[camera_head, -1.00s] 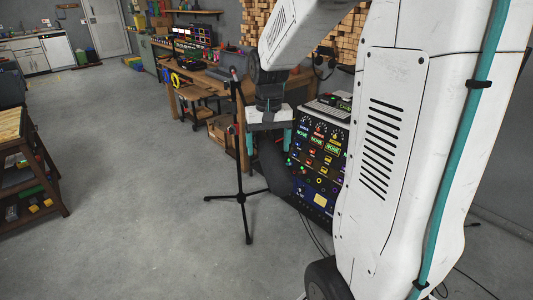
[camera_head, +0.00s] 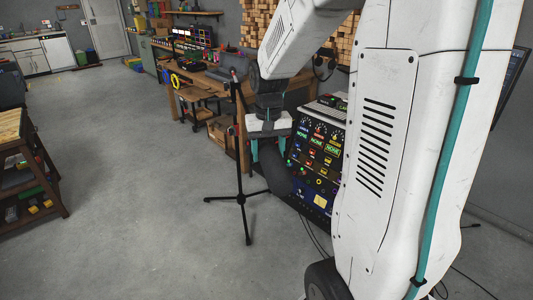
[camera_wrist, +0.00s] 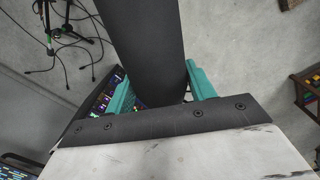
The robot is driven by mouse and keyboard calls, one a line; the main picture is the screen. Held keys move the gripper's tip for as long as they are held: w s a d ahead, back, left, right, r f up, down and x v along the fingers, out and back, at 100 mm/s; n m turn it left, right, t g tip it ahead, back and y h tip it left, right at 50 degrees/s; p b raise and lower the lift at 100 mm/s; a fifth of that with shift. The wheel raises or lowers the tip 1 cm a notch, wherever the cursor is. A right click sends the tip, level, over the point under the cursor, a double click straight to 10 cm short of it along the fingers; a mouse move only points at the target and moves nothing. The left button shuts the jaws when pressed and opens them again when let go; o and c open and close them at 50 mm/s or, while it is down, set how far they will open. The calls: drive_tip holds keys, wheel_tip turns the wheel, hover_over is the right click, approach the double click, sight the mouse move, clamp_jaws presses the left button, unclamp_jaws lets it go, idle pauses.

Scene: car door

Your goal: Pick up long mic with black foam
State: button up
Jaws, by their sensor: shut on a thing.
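The long mic's thick black foam (camera_head: 272,168) slants below my gripper (camera_head: 270,146), in front of the control console. Its lower end is hard to tell from the dark console side. In the wrist view the foam (camera_wrist: 140,45) is a wide dark cylinder running up out of the top edge. The two teal fingers of my gripper (camera_wrist: 160,82) stand on either side of it, shut on the foam. The mic's far end is out of the wrist view.
A black tripod mic stand (camera_head: 241,190) stands on the floor left of my gripper. The console (camera_head: 315,155) with lit buttons is just right of it. A workbench (camera_head: 205,85) is behind. Cables lie on the floor. The floor at left is open.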

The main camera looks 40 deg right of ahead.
sight(268, 143)
drive_tip(key=shift+r, duration=0.4)
wheel_tip(268, 143, up, 2)
drive_tip(key=shift+r, duration=0.2)
drive_tip(key=s+a+r, duration=0.2)
drive_tip(key=s, duration=1.4)
wheel_tip(268, 143, up, 6)
drive_tip(key=shift+r, duration=0.25)
